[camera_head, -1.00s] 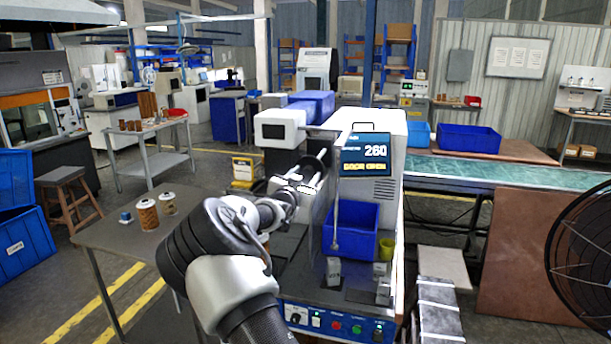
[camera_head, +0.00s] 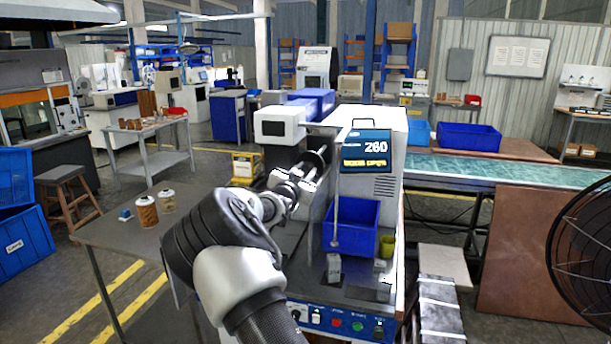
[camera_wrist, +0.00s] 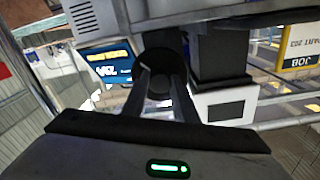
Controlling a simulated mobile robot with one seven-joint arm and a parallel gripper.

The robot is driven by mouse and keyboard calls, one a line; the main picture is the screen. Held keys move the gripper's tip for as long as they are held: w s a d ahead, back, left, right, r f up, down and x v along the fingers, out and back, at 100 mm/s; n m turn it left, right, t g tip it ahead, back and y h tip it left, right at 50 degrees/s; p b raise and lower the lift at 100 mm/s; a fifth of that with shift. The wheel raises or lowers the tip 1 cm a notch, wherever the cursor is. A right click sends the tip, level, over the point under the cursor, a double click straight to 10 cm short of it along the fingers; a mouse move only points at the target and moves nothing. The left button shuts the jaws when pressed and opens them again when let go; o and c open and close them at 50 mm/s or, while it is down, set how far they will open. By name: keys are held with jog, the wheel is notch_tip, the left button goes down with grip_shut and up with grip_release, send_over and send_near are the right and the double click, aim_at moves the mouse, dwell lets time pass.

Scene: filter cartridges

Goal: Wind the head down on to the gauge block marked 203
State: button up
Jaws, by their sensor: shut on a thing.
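My gripper (camera_wrist: 160,85) is shut on a dark round knob (camera_wrist: 160,58) under the machine's head. In the head view my gripper (camera_head: 316,166) is at the left side of the white machine (camera_head: 385,120), and my arm hides part of it. The machine's blue screen (camera_head: 366,151) reads 260 in large digits, with a yellow line of text below. The screen (camera_wrist: 106,62) also shows upside down in the wrist view. A small grey block (camera_head: 333,266) stands on the machine's base; I cannot read any number on it.
A sign (camera_wrist: 300,46) shows JOB and PART 203. A blue bin (camera_head: 350,228) and a yellow-green cup (camera_head: 386,245) sit on the machine. A black fan (camera_head: 585,240) is at far right.

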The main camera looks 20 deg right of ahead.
jog(key=m+b, duration=0.6)
jog(key=shift+d+f, duration=0.1)
jog(key=shift+f, duration=0.1)
jog(key=m+b, duration=0.3)
jog(key=shift+m, duration=0.3)
jog(key=m+b, duration=0.3)
jog(key=shift+m, duration=0.3)
jog(key=m+b, duration=0.4)
jog(key=shift+r, duration=0.1)
jog(key=m+b, duration=0.2)
jog(key=m, duration=0.2)
jog(key=shift+r+b, duration=0.15)
jog(key=shift+b, duration=0.2)
jog(key=shift+m, duration=0.4)
jog(key=o, duration=1.1)
jog(key=shift+c, duration=0.2)
